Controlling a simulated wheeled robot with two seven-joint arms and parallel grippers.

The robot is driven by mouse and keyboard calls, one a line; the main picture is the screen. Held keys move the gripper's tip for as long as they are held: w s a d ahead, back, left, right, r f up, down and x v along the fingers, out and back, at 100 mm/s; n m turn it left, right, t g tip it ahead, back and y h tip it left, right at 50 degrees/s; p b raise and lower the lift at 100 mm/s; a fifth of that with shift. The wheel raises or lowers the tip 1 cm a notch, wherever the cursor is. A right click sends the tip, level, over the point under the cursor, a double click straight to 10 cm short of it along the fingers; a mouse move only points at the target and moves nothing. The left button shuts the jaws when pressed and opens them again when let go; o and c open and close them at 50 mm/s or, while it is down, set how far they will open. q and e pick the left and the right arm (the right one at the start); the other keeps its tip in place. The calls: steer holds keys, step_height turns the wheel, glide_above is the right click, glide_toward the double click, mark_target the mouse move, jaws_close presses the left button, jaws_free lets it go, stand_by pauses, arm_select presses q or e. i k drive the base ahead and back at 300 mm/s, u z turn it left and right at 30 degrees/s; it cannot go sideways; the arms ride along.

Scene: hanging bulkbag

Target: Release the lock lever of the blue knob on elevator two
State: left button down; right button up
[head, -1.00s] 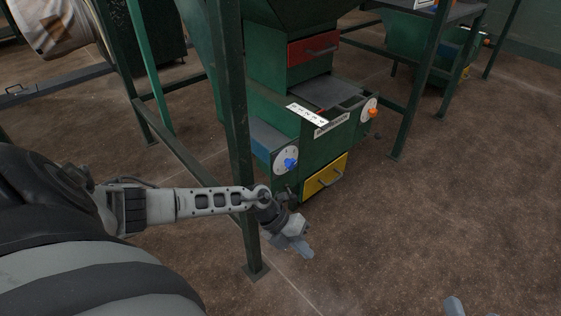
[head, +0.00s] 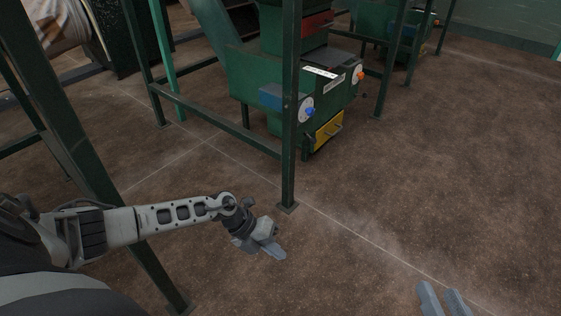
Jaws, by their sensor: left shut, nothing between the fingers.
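The blue knob (head: 310,112) sits on a round white dial (head: 304,104) on the front of a green elevator machine (head: 250,88), just right of a green frame post. Its lock lever is too small to make out. My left gripper (head: 276,251) is shut and empty, low over the floor in front of the machine and well apart from the knob. My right gripper (head: 442,294) shows only its two fingers at the bottom edge, with a gap between them and nothing visible in it.
A green post (head: 289,150) stands between my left arm and the machine. A nearer post (head: 100,205) is beside my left arm. An orange knob (head: 361,75), a yellow drawer (head: 329,131) and a red drawer (head: 317,24) are on the machine. Floor at the right (head: 450,170) is clear.

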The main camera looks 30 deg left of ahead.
mark_target(313, 139)
steer(key=k, duration=0.35)
steer(key=z, duration=0.3)
steer(key=i, duration=1.85)
steer(key=u, duration=1.7)
steer(key=i, duration=0.95)
steer(key=z, duration=0.4)
